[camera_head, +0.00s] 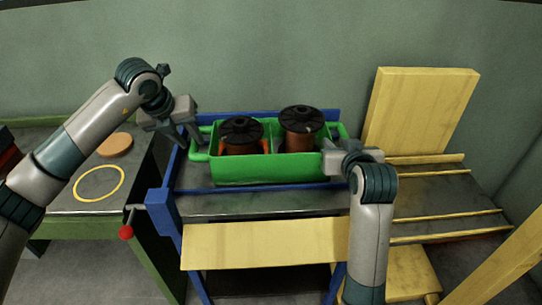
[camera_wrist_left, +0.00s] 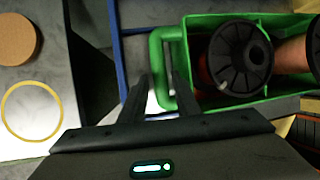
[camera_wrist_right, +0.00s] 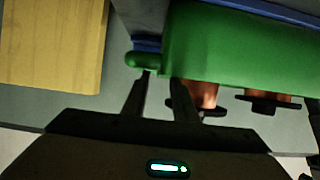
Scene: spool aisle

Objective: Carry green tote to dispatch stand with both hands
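The green tote (camera_head: 265,170) sits on a blue-framed stand with a grey top (camera_head: 270,204) and holds dark-flanged copper spools (camera_head: 300,128). My left gripper (camera_head: 188,140) is at the tote's left handle (camera_head: 199,156). In the left wrist view its fingers (camera_wrist_left: 162,85) are apart with the handle bar (camera_wrist_left: 157,60) between or just beyond them. My right gripper (camera_head: 328,155) is at the tote's right end. In the right wrist view its fingers (camera_wrist_right: 160,82) are apart, close to the green handle (camera_wrist_right: 143,60). Whether either finger touches a handle is unclear. Which surface is the dispatch stand is unclear.
At left, a green-framed table (camera_head: 65,212) bears a yellow ring (camera_head: 99,183) and a round cork-coloured disc (camera_head: 114,145). A red-knobbed lever (camera_head: 126,232) sticks out at the stand's left. At right, a tall wooden board (camera_head: 420,110) and yellow rails (camera_head: 450,228) stand close by.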

